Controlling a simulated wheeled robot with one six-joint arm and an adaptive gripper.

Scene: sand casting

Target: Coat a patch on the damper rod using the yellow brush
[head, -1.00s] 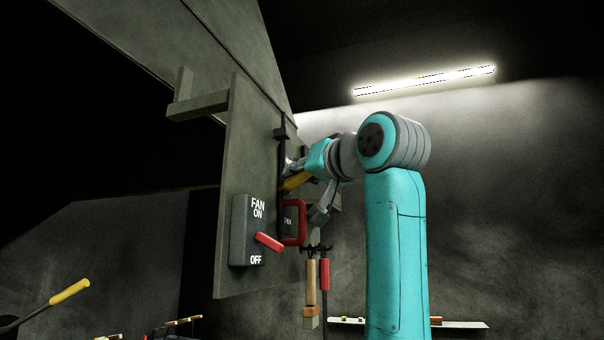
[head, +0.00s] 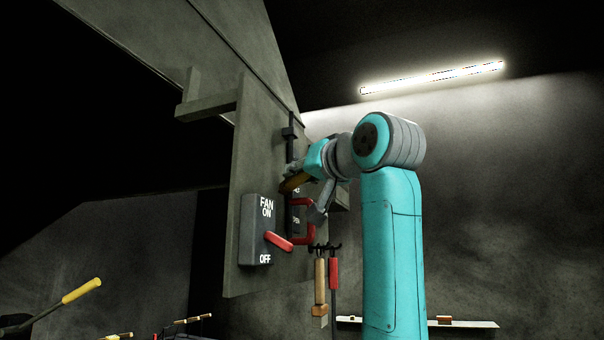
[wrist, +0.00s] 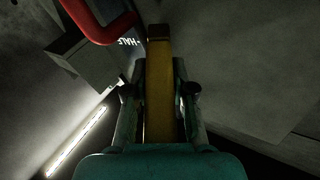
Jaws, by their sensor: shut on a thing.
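The yellow brush (head: 293,184) is in my gripper, and its yellow body (wrist: 160,95) runs between the fingers in the wrist view, ending in a dark tip at the top. My gripper (wrist: 160,70) is shut on it; in the head view my gripper (head: 312,172) is beside the fan panel. The damper rod (head: 291,122) is a dark vertical bar on the panel. The brush overlaps the rod's line in the head view; whether they touch I cannot tell. A red handle (head: 308,238) sits just below, and it also shows in the wrist view (wrist: 92,24).
A fan switch box (head: 256,215) with a red lever (head: 279,241) is left of the rod. A grey bracket (head: 205,108) juts from the panel above. Tools with wooden (head: 320,280) and red (head: 333,274) handles hang below. A shelf (head: 470,323) is at lower right.

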